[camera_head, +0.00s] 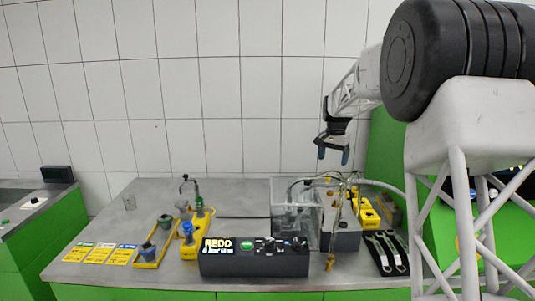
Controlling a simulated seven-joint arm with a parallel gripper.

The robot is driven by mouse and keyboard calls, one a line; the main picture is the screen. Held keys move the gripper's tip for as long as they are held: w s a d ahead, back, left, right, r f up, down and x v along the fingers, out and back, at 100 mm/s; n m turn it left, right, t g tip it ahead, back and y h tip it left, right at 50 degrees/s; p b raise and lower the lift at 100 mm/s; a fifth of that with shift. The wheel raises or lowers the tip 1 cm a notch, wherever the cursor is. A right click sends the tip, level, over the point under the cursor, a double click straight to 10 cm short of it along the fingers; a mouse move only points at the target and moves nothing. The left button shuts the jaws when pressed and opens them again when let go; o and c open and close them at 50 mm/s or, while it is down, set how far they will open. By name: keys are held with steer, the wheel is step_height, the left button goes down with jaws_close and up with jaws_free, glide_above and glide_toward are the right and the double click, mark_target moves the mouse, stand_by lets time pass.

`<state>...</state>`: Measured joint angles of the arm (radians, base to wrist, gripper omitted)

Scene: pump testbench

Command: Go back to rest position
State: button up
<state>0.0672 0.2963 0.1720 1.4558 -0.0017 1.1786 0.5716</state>
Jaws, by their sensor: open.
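My gripper (332,154) hangs at the end of my arm, pointing down, in the upper middle right of the head view. Its two fingers are apart and nothing shows between them. It is in the air in front of the tiled wall, above the clear box on the grey bench (150,215), and touches nothing that I can see.
Below my gripper stand a clear box (290,220) and hoses. A black control box (253,262) marked REDO is at the bench's front. Yellow holders with pumps (198,228), several cards (100,253) and wrenches (385,252) lie around. The bench's back left is mostly clear.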

steer(key=s+a+r+n+t, duration=0.1)
steer(key=s+a+r+n, duration=0.15)
steer(key=s, duration=1.35)
steer(key=s+a+r+n, duration=0.1)
steer(key=s+r, duration=0.2)
steer(key=s, duration=1.3)
steer(key=s+a+f+n, duration=0.1)
steer(key=s+f, duration=0.3)
steer(key=s, duration=1)
steer(key=s+a+f+n+t, duration=0.1)
steer(key=s+f, duration=0.4)
steer(key=s, duration=0.9)
steer(key=shift+s+f+n, duration=0.25)
steer(key=shift+s+n, duration=0.1)
steer(key=shift+n, duration=0.5)
